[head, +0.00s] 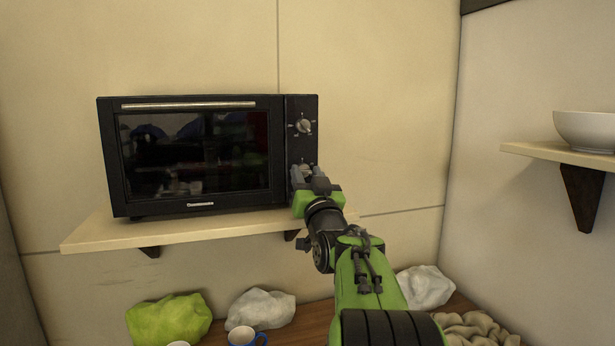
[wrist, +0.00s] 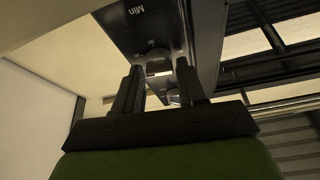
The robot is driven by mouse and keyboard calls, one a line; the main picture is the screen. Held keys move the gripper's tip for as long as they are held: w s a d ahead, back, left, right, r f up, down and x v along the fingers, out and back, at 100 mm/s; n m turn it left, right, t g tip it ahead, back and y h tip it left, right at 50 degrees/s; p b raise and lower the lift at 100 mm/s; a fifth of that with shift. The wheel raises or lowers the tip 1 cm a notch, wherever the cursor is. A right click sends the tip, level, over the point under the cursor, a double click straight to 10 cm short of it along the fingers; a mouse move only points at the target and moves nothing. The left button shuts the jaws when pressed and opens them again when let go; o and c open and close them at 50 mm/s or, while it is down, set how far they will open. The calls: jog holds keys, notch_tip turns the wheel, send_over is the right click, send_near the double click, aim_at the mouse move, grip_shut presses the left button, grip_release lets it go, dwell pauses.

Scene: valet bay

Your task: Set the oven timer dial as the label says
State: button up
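A black oven (head: 190,152) stands on a wall shelf. Its right-hand panel carries an upper dial (head: 304,126) and a lower dial (head: 306,168), the lower one partly hidden by my gripper (head: 308,173). In the wrist view a grey dial (wrist: 158,67) sits between the tips of my gripper (wrist: 161,72), under small numbers and the upside-down word "Min" on the panel (wrist: 130,25). The fingers stand apart, one on each side of this dial; whether they touch it I cannot tell. The dial's pointer setting is not readable. No legible setting label shows.
The wooden shelf (head: 85,236) juts out under the oven. Below are a green bag (head: 168,320), white bags (head: 262,308) and a blue-rimmed mug (head: 243,337). At the right a white bowl (head: 588,130) stands on another shelf (head: 530,151). The wall right of the oven is clear.

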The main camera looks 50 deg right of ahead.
jog(key=c, duration=0.6)
jog(key=shift+a+m+g+h, duration=0.15)
jog(key=shift+m+g+h, duration=0.25)
jog(key=shift+m, duration=0.8)
jog(key=shift+c, duration=0.2)
jog(key=m+g+h, duration=0.1)
jog(key=m, duration=0.1)
jog(key=m+b, duration=0.1)
jog(key=m, duration=0.1)
jog(key=shift+g+h, duration=0.4)
jog(key=o, duration=1.1)
jog(key=shift+c, duration=0.2)
jog(key=b+v, duration=0.5)
jog(key=v, duration=1)
jog(key=shift+s, duration=0.35)
jog(key=shift+f, duration=0.15)
